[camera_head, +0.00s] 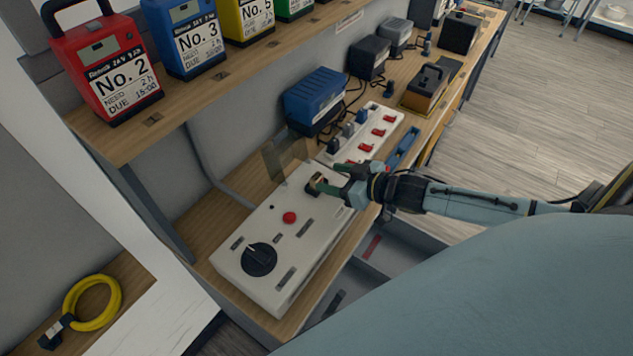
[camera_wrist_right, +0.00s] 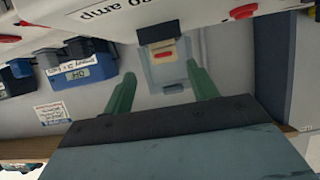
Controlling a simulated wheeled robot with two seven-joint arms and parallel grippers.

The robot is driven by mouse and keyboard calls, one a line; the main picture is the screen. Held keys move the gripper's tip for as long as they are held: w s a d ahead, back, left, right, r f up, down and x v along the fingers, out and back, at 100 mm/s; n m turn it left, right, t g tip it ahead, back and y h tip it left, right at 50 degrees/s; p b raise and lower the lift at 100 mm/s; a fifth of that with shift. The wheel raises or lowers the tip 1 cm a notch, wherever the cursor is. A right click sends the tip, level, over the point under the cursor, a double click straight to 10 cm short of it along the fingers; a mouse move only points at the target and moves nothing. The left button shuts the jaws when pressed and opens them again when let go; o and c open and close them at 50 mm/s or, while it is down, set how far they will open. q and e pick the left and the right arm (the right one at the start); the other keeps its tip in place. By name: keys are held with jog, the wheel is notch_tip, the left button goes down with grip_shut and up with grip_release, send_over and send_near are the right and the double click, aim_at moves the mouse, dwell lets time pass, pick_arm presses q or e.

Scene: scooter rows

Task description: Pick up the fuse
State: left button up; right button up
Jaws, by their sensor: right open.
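A pale grey control box (camera_head: 245,235) lies on the wooden bench. At its far end is a dark socket (camera_head: 314,184) with a small insert that looks like the fuse; a clear flap (camera_head: 284,156) stands raised beside it. In the right wrist view a small red and yellow piece (camera_wrist_right: 164,54), likely the fuse, shows below a dark block (camera_wrist_right: 160,30). My right gripper (camera_head: 324,181) is at the socket, its green fingers (camera_wrist_right: 160,72) open and apart, with the piece between and just beyond their tips. I cannot tell whether they touch it. My left gripper is not in view.
The box has a red button (camera_head: 289,217) and a black dial (camera_head: 259,258). A white strip with red switches (camera_head: 366,147) and a blue charger (camera_head: 316,98) stand close behind. A shelf holds numbered packs such as red No. 2 (camera_head: 102,62). A yellow cable coil (camera_head: 93,302) lies at left.

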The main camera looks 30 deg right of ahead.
aim_at(320, 178)
jog(key=shift+s+a+x, duration=0.1)
jog(key=shift+a+x, duration=0.05)
jog(key=shift+x, duration=0.75)
jog(key=shift+s+a+x, duration=0.1)
jog(key=shift+x, duration=0.8)
jog(key=shift+s+a+x, duration=0.1)
jog(key=shift+a+x, duration=0.05)
jog(key=shift+x, duration=0.75)
jog(key=shift+w+f, duration=0.1)
jog(key=shift+f, duration=0.1)
jog(key=c, duration=1.1)
